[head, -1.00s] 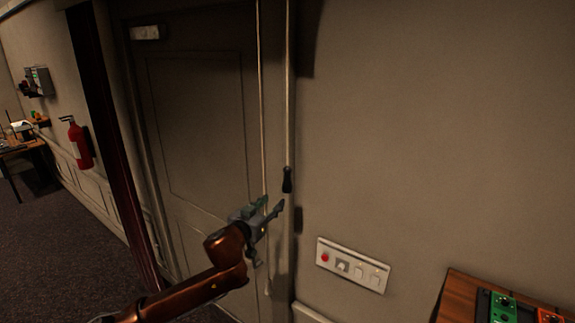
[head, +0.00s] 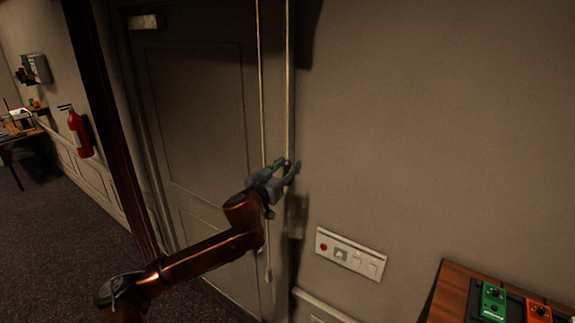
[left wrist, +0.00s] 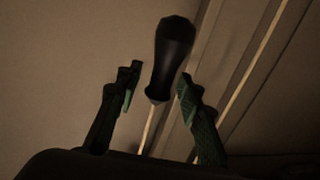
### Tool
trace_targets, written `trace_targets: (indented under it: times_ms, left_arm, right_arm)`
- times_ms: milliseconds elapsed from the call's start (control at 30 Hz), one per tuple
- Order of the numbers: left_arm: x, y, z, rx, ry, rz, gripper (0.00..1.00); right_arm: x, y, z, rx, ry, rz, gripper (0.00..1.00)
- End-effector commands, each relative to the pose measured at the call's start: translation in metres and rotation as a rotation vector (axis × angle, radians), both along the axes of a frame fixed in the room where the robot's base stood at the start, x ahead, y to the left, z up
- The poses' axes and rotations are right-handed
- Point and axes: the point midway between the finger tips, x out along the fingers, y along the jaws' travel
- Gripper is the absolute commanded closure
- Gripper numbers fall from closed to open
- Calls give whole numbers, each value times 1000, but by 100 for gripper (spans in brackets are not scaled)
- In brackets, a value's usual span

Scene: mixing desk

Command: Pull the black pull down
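The black pull (left wrist: 172,58) is a dark, rounded handle on a thin pale cord (head: 289,80) that hangs in front of the wall beside the door. In the head view the pull is mostly hidden at my left gripper (head: 284,170), whose fingers are at its height. In the left wrist view the fingers (left wrist: 156,93) are apart, one on each side of the cord near the pull's narrow end. Gaps show on both sides, so the gripper is open and does not hold it. My right gripper is not in view.
A second pale cord (head: 262,100) hangs just left of the first, in front of the grey door (head: 195,110). A wall switch panel (head: 350,254) is below right. A wooden desk (head: 452,290) with coloured boxes is at lower right. A red fire extinguisher (head: 79,134) hangs far left.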

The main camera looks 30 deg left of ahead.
Motion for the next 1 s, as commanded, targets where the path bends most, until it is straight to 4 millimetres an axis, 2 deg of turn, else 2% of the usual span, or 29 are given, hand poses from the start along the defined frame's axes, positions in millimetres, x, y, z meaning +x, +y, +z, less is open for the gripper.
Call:
trace_targets:
  times_ms: [200, 700, 1000]
  left_arm:
    - [0, 0, 0, 0, 0, 0, 67]
    - [0, 0, 0, 0, 0, 0, 100]
    - [0, 0, 0, 0, 0, 1, 100]
  right_arm:
    - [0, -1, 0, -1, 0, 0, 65]
    - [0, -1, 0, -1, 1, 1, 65]
    - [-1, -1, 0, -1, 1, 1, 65]
